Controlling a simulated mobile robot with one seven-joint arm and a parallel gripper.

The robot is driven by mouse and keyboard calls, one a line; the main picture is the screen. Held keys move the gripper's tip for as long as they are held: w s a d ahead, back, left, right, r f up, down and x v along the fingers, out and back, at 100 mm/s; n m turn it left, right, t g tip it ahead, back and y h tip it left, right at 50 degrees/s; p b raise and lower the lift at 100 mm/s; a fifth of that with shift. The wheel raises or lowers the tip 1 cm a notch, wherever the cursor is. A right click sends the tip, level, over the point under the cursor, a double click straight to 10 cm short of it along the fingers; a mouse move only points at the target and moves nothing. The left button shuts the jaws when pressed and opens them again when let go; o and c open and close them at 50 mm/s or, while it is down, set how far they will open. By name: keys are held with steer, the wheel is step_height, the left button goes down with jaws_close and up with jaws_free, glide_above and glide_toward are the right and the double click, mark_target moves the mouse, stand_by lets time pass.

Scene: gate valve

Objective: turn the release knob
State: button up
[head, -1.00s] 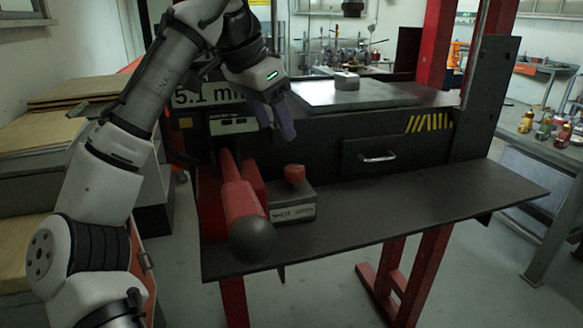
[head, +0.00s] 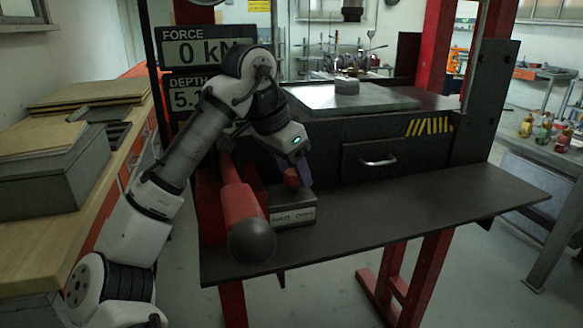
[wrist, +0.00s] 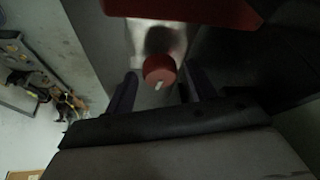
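The red release knob (head: 291,178) sits on top of a small grey metal box (head: 294,214) with a lettered front plate. In the wrist view the knob (wrist: 160,70) shows as a round red cap with a pale mark. My gripper (head: 292,168) is over the box, its fingers pointing down at the knob. In the wrist view the two dark fingers (wrist: 160,88) are apart, one on each side of the knob, with visible gaps. The gripper holds nothing. In the head view it partly hides the knob and the back of the box.
A thick red lever with a black ball end (head: 251,241) lies just left of the box. The dark shelf (head: 400,207) is clear to the right. A drawer with a metal handle (head: 378,161) and a display reading 0 kN (head: 208,52) are behind.

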steer(key=c, duration=0.8)
steer(key=shift+n+y, duration=0.3)
steer(key=shift+n, duration=0.5)
steer(key=o, duration=1)
steer(key=shift+t, duration=0.3)
steer(key=shift+c, duration=0.2)
steer(key=p+v, duration=0.1)
steer(key=v, duration=1.2)
steer(key=shift+r, duration=0.4)
steer(key=shift+a, duration=0.15)
